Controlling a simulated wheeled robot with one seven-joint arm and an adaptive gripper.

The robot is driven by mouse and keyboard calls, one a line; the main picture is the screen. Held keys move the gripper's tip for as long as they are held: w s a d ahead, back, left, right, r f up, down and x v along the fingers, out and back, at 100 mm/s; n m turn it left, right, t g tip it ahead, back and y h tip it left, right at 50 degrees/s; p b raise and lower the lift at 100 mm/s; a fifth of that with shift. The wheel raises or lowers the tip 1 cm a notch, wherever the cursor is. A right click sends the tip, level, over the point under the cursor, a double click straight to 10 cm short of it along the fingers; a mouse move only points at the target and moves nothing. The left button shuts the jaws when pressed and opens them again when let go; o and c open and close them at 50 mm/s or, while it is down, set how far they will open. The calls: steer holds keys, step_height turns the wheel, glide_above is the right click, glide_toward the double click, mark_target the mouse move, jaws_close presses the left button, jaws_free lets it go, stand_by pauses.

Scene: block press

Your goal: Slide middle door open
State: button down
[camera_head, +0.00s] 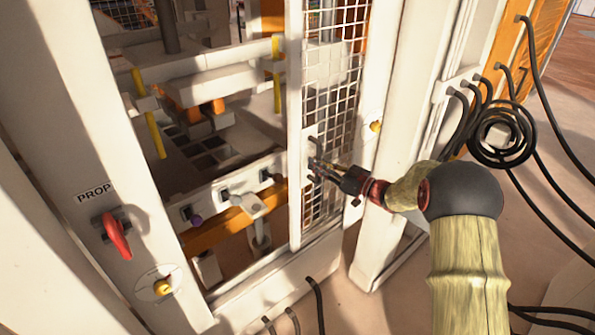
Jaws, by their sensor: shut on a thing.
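The middle door (339,87) is a white-framed wire mesh panel right of centre. To its left is a wide opening, and the press inside shows through it. A small dark handle (314,141) sits on the white plate of the door's left frame. My gripper (317,168) is at this handle, reaching in from the right. Its jaws are shut on the handle; the fingertips are small and partly hide it. My arm comes from the lower right.
A red switch handle (116,236) is on the left post under the PROP label. A yellow knob (376,126) is on the right post. Black cables (501,137) hang at the right, and more lie at the base. Open floor shows at the right.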

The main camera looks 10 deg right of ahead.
steer(key=p, duration=0.2)
glide_toward(337, 141)
steer(key=x, duration=0.4)
steer(key=shift+w+a, duration=0.1)
steer(key=shift+w, duration=0.1)
steer(key=c, duration=1.8)
jaws_free()
steer(key=shift+c, duration=0.2)
steer(key=v, duration=1.2)
